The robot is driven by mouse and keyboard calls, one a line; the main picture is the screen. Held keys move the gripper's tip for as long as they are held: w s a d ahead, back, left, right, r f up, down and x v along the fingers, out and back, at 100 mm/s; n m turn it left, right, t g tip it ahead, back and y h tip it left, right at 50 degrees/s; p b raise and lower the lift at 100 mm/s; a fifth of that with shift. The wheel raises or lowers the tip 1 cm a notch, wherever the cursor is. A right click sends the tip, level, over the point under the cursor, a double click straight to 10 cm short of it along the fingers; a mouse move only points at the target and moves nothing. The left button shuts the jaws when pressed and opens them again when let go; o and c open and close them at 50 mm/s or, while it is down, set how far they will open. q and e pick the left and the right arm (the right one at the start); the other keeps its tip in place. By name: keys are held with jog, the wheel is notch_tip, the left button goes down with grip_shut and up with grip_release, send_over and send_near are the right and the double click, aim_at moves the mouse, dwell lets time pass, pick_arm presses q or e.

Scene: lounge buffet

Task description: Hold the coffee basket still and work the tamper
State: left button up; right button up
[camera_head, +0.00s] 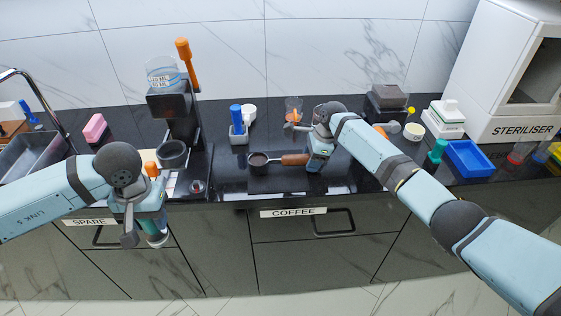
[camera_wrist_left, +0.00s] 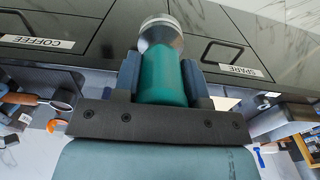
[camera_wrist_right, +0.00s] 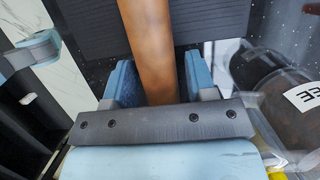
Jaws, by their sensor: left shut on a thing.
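The tamper has a green handle (camera_wrist_left: 163,85) and a round metal base (camera_wrist_left: 160,34). My left gripper (camera_head: 148,212) is shut on the green handle, in front of the counter's edge by the SPARE drawer. The metal base points downward in the head view (camera_head: 157,238). The coffee basket (camera_head: 258,161) is a dark cup with a wooden handle (camera_head: 294,159), lying on the black counter above the COFFEE drawer. My right gripper (camera_head: 312,160) is at the far end of this handle. In the right wrist view the handle (camera_wrist_right: 152,45) lies between its open fingers, with narrow gaps beside it.
A grinder (camera_head: 174,105) with an orange lever stands at the back left. A blue-handled tool in a grey holder (camera_head: 238,130) stands behind the basket. A blue tray (camera_head: 469,158) and the steriliser (camera_head: 510,85) are at the right. A sink (camera_head: 30,155) is at the left.

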grip_shut()
pick_arm(q)
jog(key=shift+r, duration=0.2)
pick_arm(e)
jog(key=shift+s+f, duration=0.1)
jog(key=shift+f, duration=0.1)
dwell(0.6)
pick_arm(q)
jog(key=o, duration=0.4)
jog(key=c, duration=0.4)
